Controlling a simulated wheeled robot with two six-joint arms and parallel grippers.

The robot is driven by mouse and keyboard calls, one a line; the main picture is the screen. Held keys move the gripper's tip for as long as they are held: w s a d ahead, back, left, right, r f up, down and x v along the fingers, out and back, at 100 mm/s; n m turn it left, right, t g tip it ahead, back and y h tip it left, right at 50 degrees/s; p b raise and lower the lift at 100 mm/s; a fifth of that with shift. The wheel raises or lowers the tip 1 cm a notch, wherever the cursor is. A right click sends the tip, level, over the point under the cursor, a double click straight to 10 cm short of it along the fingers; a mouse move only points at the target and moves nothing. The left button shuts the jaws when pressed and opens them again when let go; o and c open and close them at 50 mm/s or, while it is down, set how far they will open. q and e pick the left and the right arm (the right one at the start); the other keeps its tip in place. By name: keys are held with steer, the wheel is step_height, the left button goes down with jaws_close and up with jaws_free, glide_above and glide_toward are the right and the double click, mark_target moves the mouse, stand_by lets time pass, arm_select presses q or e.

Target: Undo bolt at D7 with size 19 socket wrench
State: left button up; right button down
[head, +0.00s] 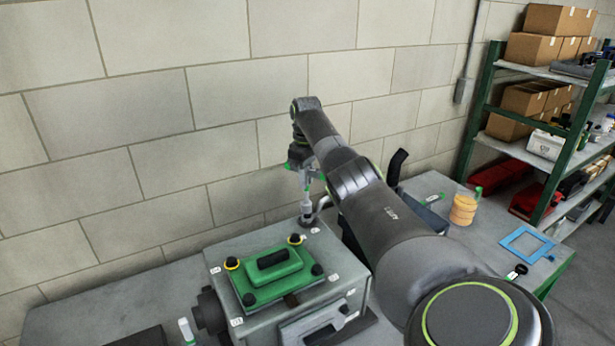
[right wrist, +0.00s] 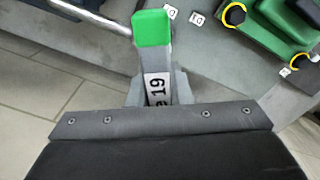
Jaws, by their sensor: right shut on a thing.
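My right gripper (head: 303,172) is shut on the size 19 socket wrench (head: 307,205), held near the back corner of the grey engine block (head: 250,325). The wrench hangs roughly upright, socket end down, at the block's top. I cannot tell whether the socket sits on a bolt, and any bolt under it is hidden. My left gripper is out of view.
A green cover (head: 268,278) with black knobs, two ringed yellow, is on the block. A grey wall stands close behind. Bench left of the block is mostly clear.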

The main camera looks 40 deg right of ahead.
steer(key=shift+s+d+f, duration=0.1)
steer(key=shift+d+f, duration=0.1)
steer(key=shift+f, duration=0.65)
steer(key=shift+r, duration=0.75)
steer(key=m, duration=0.6)
steer(key=shift+f, duration=0.15)
